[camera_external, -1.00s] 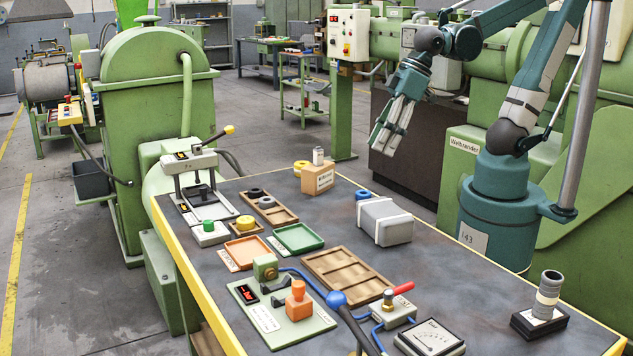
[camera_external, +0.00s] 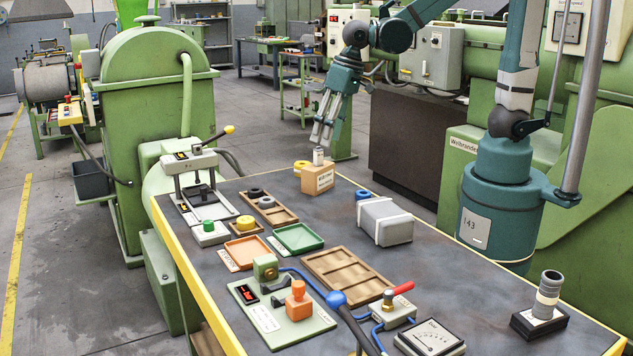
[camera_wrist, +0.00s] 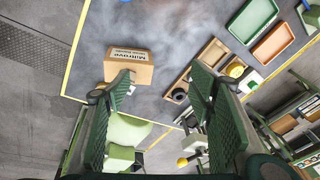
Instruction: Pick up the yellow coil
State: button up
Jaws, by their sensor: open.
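A yellow ring-like coil (camera_external: 300,167) lies on the table's far edge, partly hidden behind the left side of a small cardboard-coloured box (camera_external: 318,179). A second round yellow piece (camera_external: 246,223) sits in a small wooden holder closer to the table's left edge; it seems to show in the wrist view (camera_wrist: 235,70). My gripper (camera_external: 322,139) is open and empty, pointing down above the box and slightly right of the coil.
A wooden tray with dark rings (camera_external: 268,206), an orange tray (camera_external: 247,250) and a green tray (camera_external: 298,238) lie left and nearer. A grey canister (camera_external: 385,221) lies to the right.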

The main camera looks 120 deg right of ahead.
jog(key=s+d+f+m+g+p, duration=0.1)
jog(key=d+f+m+p, duration=0.2)
jog(key=d, duration=0.8)
jog(key=s+d+f+m+g+y+p, duration=0.1)
jog(key=d+f+m, duration=0.4)
jog(key=d, duration=0.6)
notch_tip(320, 180, down, 2)
jog(key=shift+s+f+g+p, duration=0.1)
jog(key=shift+s+g+p, duration=0.4)
jog(key=shift+p, duration=0.55)
jog(key=shift+s, duration=0.1)
jog(key=shift+f, duration=1.25)
jog(key=shift+f, duration=0.1)
jog(key=shift+d+f+b, duration=0.1)
jog(key=shift+f+b, duration=0.5)
jog(key=shift+f, duration=1.9)
jog(key=shift+c, duration=0.3)
